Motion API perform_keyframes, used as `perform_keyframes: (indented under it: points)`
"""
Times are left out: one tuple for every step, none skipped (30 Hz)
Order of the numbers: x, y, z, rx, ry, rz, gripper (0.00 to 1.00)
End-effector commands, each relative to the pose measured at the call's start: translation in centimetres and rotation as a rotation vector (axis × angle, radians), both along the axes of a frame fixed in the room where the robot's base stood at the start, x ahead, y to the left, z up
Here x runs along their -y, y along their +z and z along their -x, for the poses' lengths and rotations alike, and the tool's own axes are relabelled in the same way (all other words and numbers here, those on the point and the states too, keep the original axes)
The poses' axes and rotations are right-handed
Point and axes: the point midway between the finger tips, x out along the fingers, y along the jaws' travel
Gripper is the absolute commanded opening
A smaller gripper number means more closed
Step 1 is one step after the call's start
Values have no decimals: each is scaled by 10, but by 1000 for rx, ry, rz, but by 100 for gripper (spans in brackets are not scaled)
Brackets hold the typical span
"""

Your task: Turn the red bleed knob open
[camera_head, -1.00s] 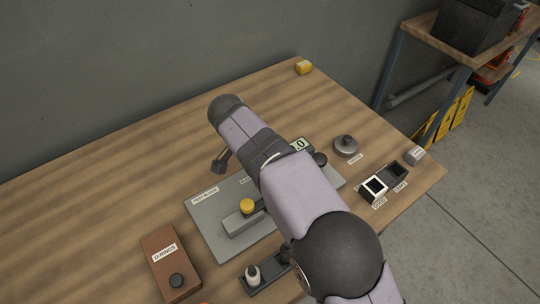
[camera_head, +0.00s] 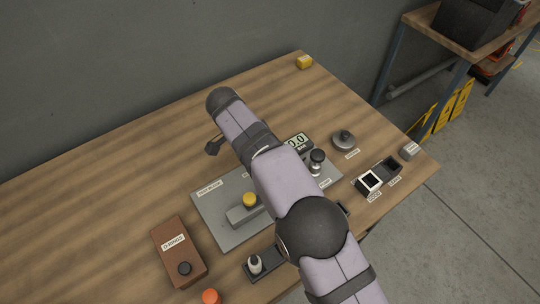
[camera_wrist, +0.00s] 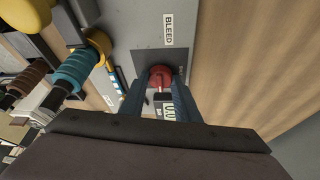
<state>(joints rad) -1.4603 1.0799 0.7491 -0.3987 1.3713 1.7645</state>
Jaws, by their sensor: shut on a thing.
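The red bleed knob (camera_wrist: 160,76) shows in the wrist view beside a white label reading BLEED (camera_wrist: 168,30), on a grey plate. My gripper (camera_wrist: 158,86) is shut on it, with one blue-grey finger on each side. In the head view my arm covers the red knob and my fingers. The grey test plate (camera_head: 206,210) shows there with a yellow knob (camera_head: 250,199) on a raised block. A gauge display (camera_head: 297,141) with BAR beneath it appears to read 0.0.
A brown O-rings box (camera_head: 170,248) and a dark holder with a white-bodied item (camera_head: 255,264) stand at front left. A round grey piece (camera_head: 343,140) and two labelled square bins (camera_head: 368,182) are at right. The table's back left is clear.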

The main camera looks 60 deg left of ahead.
Motion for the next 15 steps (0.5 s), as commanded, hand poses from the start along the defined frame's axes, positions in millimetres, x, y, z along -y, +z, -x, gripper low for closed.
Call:
perform_keyframes:
  points:
    - [-1, 1, 0, 1, -2, -4, 7]
    - [-1, 1, 0, 1, -2, -4, 7]
    - [-1, 1, 0, 1, -2, -4, 36]
    - [-1, 1, 0, 1, -2, -4, 43]
    - [-1, 1, 0, 1, -1, -3, 48]
    - [0, 1, 0, 1, -1, -3, 48]
    - [0, 1, 0, 1, -1, -3, 48]
    - [0, 1, 0, 0, 0, -2, 48]
    - [0, 1, 0, 0, 0, -2, 48]
    - [0, 1, 0, 0, 0, -2, 48]
    - [0, 0, 0, 0, -1, -1, 48]
    - [0, 0, 0, 0, 0, -1, 48]
    - [0, 1, 0, 0, 0, -1, 48]
    - [0, 1, 0, 0, 0, -1, 48]
    - [-1, 2, 0, 0, 1, -2, 48]
